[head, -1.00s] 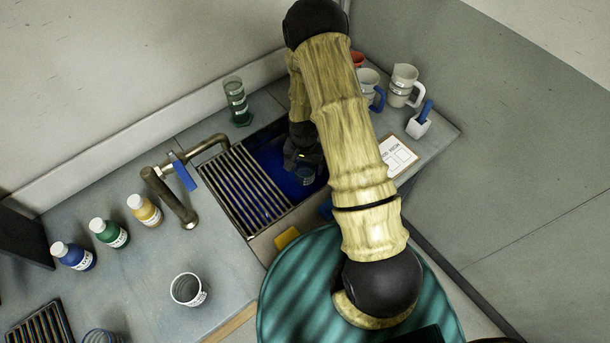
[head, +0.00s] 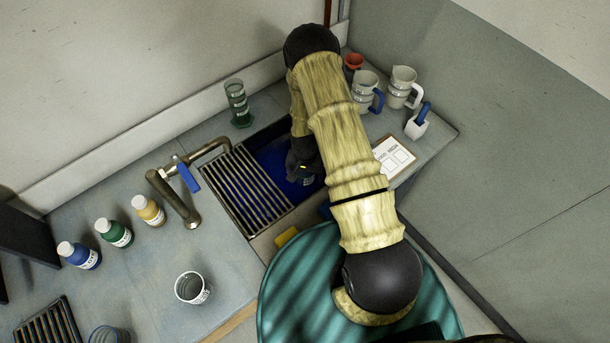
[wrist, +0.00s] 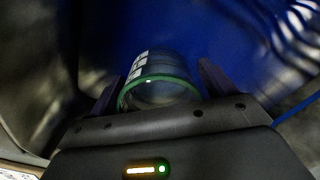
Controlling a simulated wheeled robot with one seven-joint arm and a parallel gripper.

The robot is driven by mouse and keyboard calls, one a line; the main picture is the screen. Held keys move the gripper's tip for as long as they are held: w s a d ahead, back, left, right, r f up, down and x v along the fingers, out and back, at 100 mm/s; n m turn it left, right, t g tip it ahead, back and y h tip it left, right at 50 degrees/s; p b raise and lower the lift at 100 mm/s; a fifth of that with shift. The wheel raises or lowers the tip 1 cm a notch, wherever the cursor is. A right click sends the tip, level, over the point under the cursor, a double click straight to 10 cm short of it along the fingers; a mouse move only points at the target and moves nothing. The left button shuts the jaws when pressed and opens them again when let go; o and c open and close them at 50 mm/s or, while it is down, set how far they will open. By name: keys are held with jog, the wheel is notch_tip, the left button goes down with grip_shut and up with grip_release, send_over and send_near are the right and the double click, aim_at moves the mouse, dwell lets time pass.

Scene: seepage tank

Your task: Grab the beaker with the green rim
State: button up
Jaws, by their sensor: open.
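The beaker with the green rim (wrist: 160,88) is clear, with white label marks on its side, and it lies in the blue-lit basin (wrist: 190,35). In the wrist view it sits between the two fingers of my gripper (wrist: 158,82), which are apart on either side of it. I cannot tell whether either finger touches it. In the head view my gripper (head: 304,172) is down inside the blue sink basin (head: 272,162) and hides most of the beaker.
A slatted drain rack (head: 247,188) and a tap (head: 175,195) are left of the basin. A green cylinder (head: 237,103) stands behind. Several bottles and a white cup (head: 192,288) are on the left counter; jugs (head: 403,87) stand at right. Basin walls are close around my gripper.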

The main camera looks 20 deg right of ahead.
jog(key=shift+f, duration=0.15)
jog(key=shift+c, duration=0.2)
jog(key=c, duration=1.1)
jog(key=shift+r, duration=0.35)
jog(key=shift+c, duration=0.2)
notch_tip(320, 180, up, 9)
jog(key=b, duration=0.2)
jog(key=shift+r, duration=0.15)
dwell(0.7)
